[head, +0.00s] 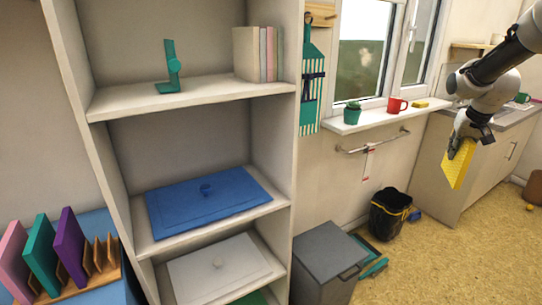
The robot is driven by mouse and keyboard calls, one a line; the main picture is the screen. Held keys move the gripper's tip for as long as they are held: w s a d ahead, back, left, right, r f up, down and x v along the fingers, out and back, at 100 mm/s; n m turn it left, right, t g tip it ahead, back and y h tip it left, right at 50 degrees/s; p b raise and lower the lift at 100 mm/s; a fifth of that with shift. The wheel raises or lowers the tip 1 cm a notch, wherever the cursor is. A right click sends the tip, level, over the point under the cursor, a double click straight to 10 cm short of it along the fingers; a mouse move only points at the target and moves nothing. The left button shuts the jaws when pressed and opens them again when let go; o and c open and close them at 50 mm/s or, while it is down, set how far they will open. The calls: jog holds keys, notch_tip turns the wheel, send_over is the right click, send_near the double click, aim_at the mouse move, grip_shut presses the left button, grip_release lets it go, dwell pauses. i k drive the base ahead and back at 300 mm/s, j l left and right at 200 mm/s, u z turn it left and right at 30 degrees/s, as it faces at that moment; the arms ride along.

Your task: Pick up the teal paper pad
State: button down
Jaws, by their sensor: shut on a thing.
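My gripper (466,138) is at the right of the head view, pointing down and shut on a flat yellow pad (459,165). The yellow pad hangs tilted in the air in front of the counter cabinet. A teal flat pad (41,254) stands upright in a wooden rack (75,290) at the lower left, between a pink one (14,258) and a purple one (71,243). It is far from my gripper. I cannot tell for sure that this is the teal paper pad.
A grey bin (325,262) and black bucket (389,213) stand on the floor. The floor at right is mostly clear.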

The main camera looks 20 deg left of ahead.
aim_at(39, 253)
jog(key=k+j+z, duration=0.1)
jog(key=z, duration=0.25)
jog(key=k+j+z, duration=0.1)
jog(key=z, duration=0.25)
jog(key=k+z, duration=0.1)
jog(key=z, duration=0.3)
jog(key=k+j+u, duration=0.1)
jog(key=k, duration=0.6)
jog(key=k+u, duration=0.25)
jog(key=u, duration=0.2)
jog(key=k+u, duration=0.2)
jog(key=u, duration=0.25)
jog(key=k+j+u, duration=0.2)
jog(key=u, duration=0.25)
